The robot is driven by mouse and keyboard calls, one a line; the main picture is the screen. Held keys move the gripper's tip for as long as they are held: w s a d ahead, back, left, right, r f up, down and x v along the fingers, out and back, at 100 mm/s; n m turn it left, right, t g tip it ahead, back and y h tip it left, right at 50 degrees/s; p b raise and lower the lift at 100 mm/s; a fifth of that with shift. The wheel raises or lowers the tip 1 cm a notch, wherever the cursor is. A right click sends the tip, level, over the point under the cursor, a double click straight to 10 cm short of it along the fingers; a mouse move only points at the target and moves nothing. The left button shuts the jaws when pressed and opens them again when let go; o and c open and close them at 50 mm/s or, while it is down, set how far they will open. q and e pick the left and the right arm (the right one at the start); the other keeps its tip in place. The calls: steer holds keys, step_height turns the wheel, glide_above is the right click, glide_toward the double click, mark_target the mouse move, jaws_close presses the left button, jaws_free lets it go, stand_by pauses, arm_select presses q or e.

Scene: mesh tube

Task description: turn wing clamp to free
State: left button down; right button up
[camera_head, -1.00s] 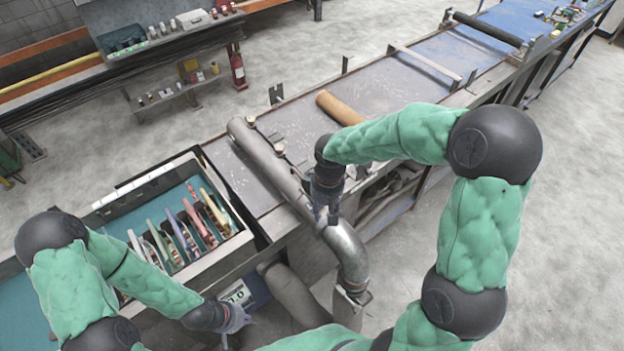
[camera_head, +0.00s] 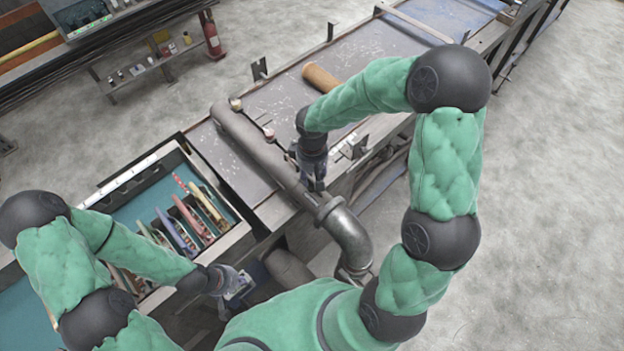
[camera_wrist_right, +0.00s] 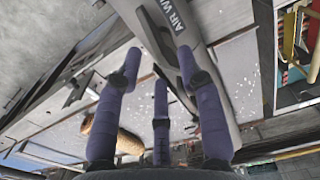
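A long grey mesh tube (camera_head: 255,145) lies diagonally across the bench and meets a metal elbow pipe (camera_head: 345,235) at its near end. Two small clamp-like fittings with round knobs stand along its far side, one near the far end (camera_head: 236,104) and one nearer the middle (camera_head: 268,133); which is the wing clamp I cannot tell. My right gripper (camera_head: 316,184) is at the tube's near part, close to the elbow. In the right wrist view its three fingers (camera_wrist_right: 160,85) are spread and empty, with the lettered tube (camera_wrist_right: 185,45) in front of them. My left gripper (camera_head: 236,284) hangs low by the tray; its fingers are unclear.
A tray (camera_head: 185,150) with several coloured upright pieces stands left of the tube. A brown roll (camera_head: 322,78) lies on the bench behind my right arm. A shelf (camera_head: 150,70) and a red extinguisher (camera_head: 211,35) stand at the back. The floor on the right is clear.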

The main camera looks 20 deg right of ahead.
mark_target(312, 181)
steer(key=shift+f, duration=1.8)
jaws_close()
